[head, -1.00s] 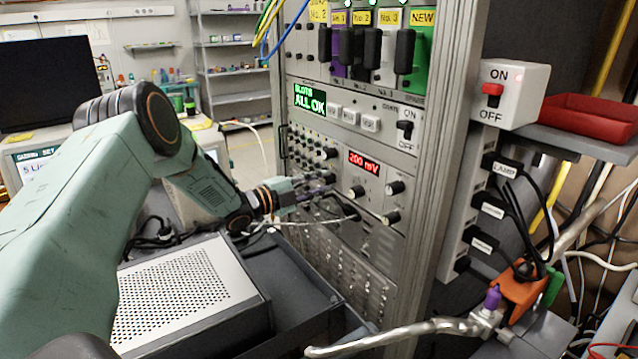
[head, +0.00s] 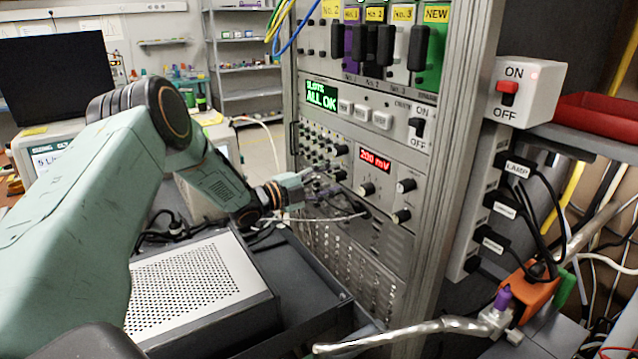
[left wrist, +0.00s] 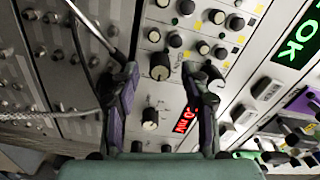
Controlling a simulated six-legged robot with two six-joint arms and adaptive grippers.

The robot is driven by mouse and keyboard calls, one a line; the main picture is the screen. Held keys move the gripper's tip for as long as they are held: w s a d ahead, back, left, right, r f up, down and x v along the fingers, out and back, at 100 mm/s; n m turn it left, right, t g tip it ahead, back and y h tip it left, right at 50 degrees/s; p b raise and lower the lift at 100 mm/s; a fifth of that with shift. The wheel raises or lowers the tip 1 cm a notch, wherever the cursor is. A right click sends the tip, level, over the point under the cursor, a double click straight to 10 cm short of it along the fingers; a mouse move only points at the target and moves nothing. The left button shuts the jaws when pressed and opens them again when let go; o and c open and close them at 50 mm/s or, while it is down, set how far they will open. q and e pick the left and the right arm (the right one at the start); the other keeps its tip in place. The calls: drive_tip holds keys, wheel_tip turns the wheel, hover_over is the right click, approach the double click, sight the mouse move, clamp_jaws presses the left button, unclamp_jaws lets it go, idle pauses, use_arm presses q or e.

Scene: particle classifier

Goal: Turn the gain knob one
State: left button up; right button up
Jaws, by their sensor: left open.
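The grey rack panel carries several knobs beside a red 200 mV display (head: 375,160). My left gripper (head: 328,187) is at the panel face, left of and below the display. In the left wrist view my left gripper (left wrist: 160,74) is open, one finger on each side of a black knob with a pale face (left wrist: 160,66). A gap shows on both sides of this knob; I cannot tell how deep the fingers reach around it. Its label is too small to read, so I cannot confirm that it is gain knob one. My right gripper is not in view.
Other knobs sit close by, such as one below the gripped gap (left wrist: 150,118) and one right of the display (head: 405,185). A thin cable (head: 325,219) runs below my left gripper. A perforated metal box (head: 190,285) lies under my left arm.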

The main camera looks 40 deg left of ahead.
use_arm(q)
drive_tip(key=v, duration=1.1)
drive_tip(key=shift+s+a, duration=0.15)
drive_tip(key=shift+s, duration=0.2)
idle(0.3)
